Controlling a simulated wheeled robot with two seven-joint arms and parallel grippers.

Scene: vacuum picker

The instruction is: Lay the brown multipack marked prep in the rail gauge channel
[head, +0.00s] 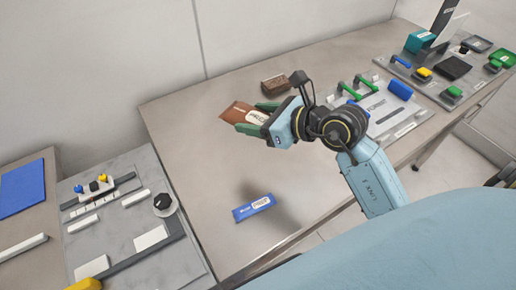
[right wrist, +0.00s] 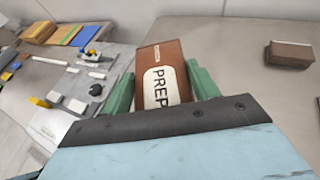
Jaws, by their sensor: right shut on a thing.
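The brown multipack (head: 236,111) has a white label, which reads PREP in the right wrist view (right wrist: 162,60). My right gripper (head: 250,117) is shut on it, with one green finger on each side in the right wrist view (right wrist: 161,88). The pack appears held above the tabletop, and its lower end is hidden by the gripper. A grey board (head: 120,183) at the left carries white bars, dark strips and a black knob. I cannot tell for certain which part is the rail gauge channel. My left gripper is not in view.
A blue pack (head: 253,207) lies on the table (head: 185,120) near the front. A dark brown block (head: 273,85) lies behind the gripper. Panels with green handles (head: 350,92) and blue parts stand at the right. The table's left middle is clear.

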